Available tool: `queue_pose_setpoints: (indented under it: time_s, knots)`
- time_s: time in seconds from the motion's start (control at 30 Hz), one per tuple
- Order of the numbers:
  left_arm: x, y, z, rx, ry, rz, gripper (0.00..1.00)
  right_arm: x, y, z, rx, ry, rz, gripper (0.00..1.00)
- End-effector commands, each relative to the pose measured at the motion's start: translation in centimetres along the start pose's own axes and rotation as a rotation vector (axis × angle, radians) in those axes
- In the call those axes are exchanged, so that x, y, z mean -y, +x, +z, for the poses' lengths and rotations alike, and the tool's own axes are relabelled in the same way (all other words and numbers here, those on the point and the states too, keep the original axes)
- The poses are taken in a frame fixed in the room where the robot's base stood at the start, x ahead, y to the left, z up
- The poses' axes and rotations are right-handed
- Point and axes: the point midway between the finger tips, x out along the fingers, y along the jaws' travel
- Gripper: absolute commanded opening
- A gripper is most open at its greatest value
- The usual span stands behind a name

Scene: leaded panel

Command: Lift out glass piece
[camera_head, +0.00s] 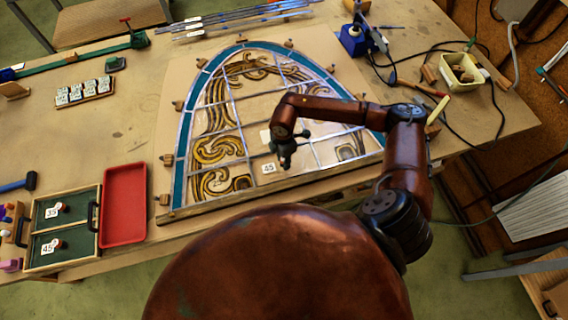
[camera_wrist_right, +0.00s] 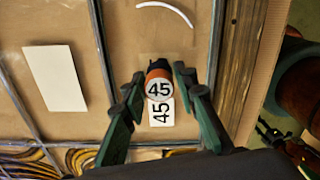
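The leaded panel (camera_head: 248,92), an arch with a teal border and brown-gold swirl glass, lies on the table. My right gripper (camera_head: 284,160) is over its lower middle. In the right wrist view my right gripper (camera_wrist_right: 157,88) has its two fingers apart, on either side of an orange and black knob (camera_wrist_right: 158,75) marked 45. Narrow gaps seem to show between fingers and knob. A white label 45 (camera_wrist_right: 161,112) lies beside the knob; it also shows in the head view (camera_head: 268,168). The edges of any glass piece under the knob are unclear. My left gripper is not in view.
A green-lined wooden case (camera_head: 62,262) with compartments labelled 35 and 45 and a red tray (camera_head: 124,204) are at the left. Small wooden blocks ring the panel. A soldering stand (camera_head: 356,40), cables and a yellow box (camera_head: 460,72) are at the right.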

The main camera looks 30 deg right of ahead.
Motion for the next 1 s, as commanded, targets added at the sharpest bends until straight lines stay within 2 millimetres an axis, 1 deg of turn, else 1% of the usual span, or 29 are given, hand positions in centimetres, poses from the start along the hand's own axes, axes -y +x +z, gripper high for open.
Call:
queue_pose_setpoints:
  time_s: [0.03,0.37,1.0]
  knots:
    - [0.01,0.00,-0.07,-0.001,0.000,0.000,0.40,-0.01,-0.02,0.01,0.000,0.000,0.000,0.22]
    - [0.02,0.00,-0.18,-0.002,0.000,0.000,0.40,-0.02,-0.04,0.01,0.000,0.000,0.000,0.00]
    - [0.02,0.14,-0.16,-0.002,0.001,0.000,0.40,-0.10,-0.41,0.00,-0.001,0.000,0.002,0.00]
